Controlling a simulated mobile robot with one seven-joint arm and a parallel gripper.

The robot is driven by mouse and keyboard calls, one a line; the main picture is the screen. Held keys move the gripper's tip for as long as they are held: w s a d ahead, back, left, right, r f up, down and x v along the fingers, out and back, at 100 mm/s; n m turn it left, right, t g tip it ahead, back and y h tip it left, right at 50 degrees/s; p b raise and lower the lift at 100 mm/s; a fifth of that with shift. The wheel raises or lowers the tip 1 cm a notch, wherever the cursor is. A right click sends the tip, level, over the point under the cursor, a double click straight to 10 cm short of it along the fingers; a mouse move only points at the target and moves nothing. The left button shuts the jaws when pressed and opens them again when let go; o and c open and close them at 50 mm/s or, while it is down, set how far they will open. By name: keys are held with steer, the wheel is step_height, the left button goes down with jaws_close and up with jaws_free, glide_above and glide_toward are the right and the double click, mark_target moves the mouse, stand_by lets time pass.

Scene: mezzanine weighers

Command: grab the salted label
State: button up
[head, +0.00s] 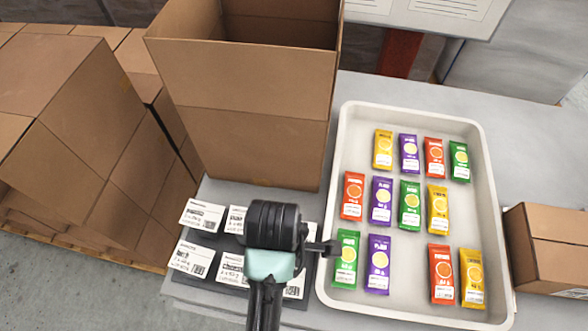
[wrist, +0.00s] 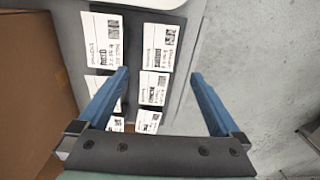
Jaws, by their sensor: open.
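Several white labels with black print and codes lie in rows on a dark pad (head: 213,240) beside the tray. The print is too small to tell which one is the salted label. In the head view, a label (head: 203,215) is at the upper left and another (head: 191,258) at the lower left; my arm covers part of the others. In the wrist view, my gripper (wrist: 160,75) is open and empty above the labels. Its blue fingers stand either side of one column, with a label (wrist: 154,88) between them.
A white tray (head: 329,200) of colourful bars lies right of the pad. A tall open carton (head: 240,140) stands behind the pad. A small carton (head: 550,240) is at the right, and stacked boxes (head: 85,130) are at the left. Bare floor (wrist: 260,60) shows past the table edge.

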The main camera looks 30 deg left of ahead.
step_height(320, 180, down, 7)
steer(key=shift+s+a+r, duration=0.1)
steer(key=shift+f+p, duration=0.55)
steer(key=shift+f, duration=2.45)
steer(key=c, duration=1.1)
steer(key=shift+o, duration=0.2)
steer(key=shift+r, duration=0.15)
